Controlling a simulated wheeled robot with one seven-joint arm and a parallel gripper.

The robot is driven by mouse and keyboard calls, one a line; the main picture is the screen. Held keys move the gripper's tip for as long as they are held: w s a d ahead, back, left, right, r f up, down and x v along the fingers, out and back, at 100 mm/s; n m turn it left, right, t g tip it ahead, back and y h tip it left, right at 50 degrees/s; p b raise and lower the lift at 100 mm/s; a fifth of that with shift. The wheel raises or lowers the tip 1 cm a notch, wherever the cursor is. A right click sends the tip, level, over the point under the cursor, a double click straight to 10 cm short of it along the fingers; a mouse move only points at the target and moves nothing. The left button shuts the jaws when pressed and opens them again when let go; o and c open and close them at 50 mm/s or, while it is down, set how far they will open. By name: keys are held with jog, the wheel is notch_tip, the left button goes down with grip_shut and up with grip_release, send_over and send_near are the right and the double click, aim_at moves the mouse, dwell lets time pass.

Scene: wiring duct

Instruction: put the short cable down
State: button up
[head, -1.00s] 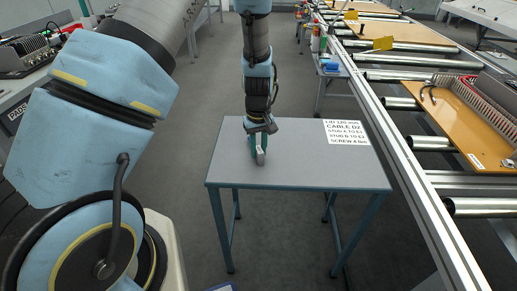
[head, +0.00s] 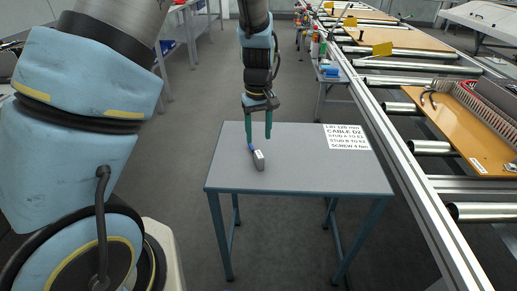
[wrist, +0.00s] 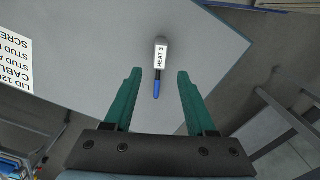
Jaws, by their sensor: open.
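The short cable (head: 259,160) lies on the grey table (head: 305,178), left of its middle. It has a grey end, a white tag reading "HEAT 3", a short dark stretch and a blue end. In the wrist view, the cable (wrist: 161,56) lies between and just beyond the fingertips, its blue end pointing toward my gripper. My gripper (head: 259,137) is open and empty, with green fingers pointing down above the table. In the wrist view, both fingers of my gripper (wrist: 159,73) stand apart, one on each side of the cable's line, touching nothing.
A printed sign (head: 347,137) reading "CABLE D2" lies at the table's back right. A roller conveyor (head: 428,147) runs along the right, carrying an orange board (head: 465,125) with a wiring duct. The table's front and right are clear.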

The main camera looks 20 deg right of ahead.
jog(key=shift+a+r, duration=0.1)
jog(key=shift+r, duration=2)
jog(key=s+a+r, duration=0.1)
jog(key=a, duration=0.9)
jog(key=s+a+r+t, duration=0.1)
jog(key=s+a+r, duration=0.1)
jog(key=a, duration=0.8)
jog(key=s+a+r, duration=0.1)
jog(key=a+r, duration=0.1)
jog(key=a, duration=0.8)
jog(key=shift+s+r+m+t, duration=0.25)
jog(key=shift+s+m+t, duration=0.05)
jog(key=shift+s, duration=0.1)
